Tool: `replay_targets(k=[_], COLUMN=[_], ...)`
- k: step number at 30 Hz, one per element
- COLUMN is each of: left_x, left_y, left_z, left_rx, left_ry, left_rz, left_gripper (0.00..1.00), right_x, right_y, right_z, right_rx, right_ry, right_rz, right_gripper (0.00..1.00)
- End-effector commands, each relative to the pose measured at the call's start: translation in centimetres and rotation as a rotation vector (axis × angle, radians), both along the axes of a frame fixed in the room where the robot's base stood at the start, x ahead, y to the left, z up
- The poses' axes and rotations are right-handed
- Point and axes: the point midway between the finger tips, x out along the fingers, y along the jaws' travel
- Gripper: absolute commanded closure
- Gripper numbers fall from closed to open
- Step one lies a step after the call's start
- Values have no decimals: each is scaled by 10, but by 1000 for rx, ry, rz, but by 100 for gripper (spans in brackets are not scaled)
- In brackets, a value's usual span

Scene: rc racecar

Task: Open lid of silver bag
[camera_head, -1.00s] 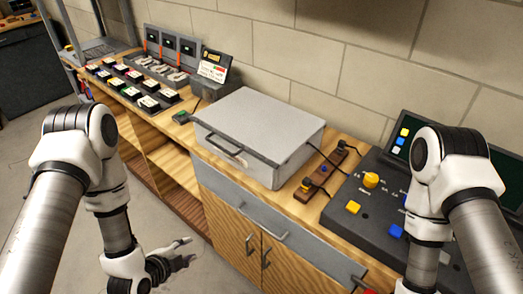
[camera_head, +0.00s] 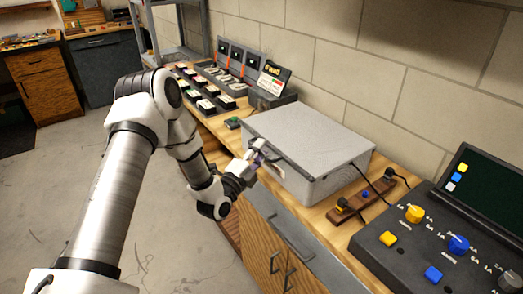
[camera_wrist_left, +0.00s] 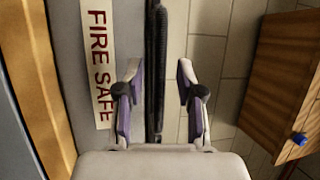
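The silver bag shows as a closed, flat grey case (camera_head: 305,140) on the wooden bench in the head view. My left gripper (camera_head: 257,160) is at the upper front face of the case, near its left end, and covers the handle area. In the left wrist view my left gripper (camera_wrist_left: 160,92) is open, its two fingers apart. A dark ridged strip (camera_wrist_left: 156,60) runs between the fingers in that picture; I cannot tell whether it is the handle or the lid edge, or whether the fingers touch it. A "FIRE SAFE" label (camera_wrist_left: 100,65) is beside it. My right gripper is not in view.
A black control panel (camera_head: 440,235) with coloured knobs is on the right, and a brown switch strip (camera_head: 360,203) with cables lies beside the case. Several small switch blocks (camera_head: 205,90) stand at the left. A block wall (camera_head: 410,70) closes the back.

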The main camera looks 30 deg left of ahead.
Motion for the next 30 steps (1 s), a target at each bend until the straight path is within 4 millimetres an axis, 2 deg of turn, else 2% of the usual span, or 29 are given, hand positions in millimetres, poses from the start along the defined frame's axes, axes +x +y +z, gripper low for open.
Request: replay_targets(k=[8, 11, 12, 19, 23, 26, 30], left_x=[5, 5, 5, 5, 5, 6, 8], left_y=[0, 0, 0, 0, 0, 0, -1], left_z=[0, 0, 0, 1, 8, 18, 40], left_rx=[-2, -2, -2, -1, 3, 12, 30], left_ry=[1, 1, 1, 2, 12, 30, 79], left_rz=[0, 0, 0, 0, 1, 2, 3], left_gripper=[63, 95, 100, 100, 100, 100, 100], right_x=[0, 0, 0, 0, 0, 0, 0], right_y=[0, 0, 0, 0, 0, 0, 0], right_z=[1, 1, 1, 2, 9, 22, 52], right_rx=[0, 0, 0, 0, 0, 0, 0], right_ry=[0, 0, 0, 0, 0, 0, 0], right_rz=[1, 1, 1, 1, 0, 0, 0], right_gripper=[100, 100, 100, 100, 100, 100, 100])
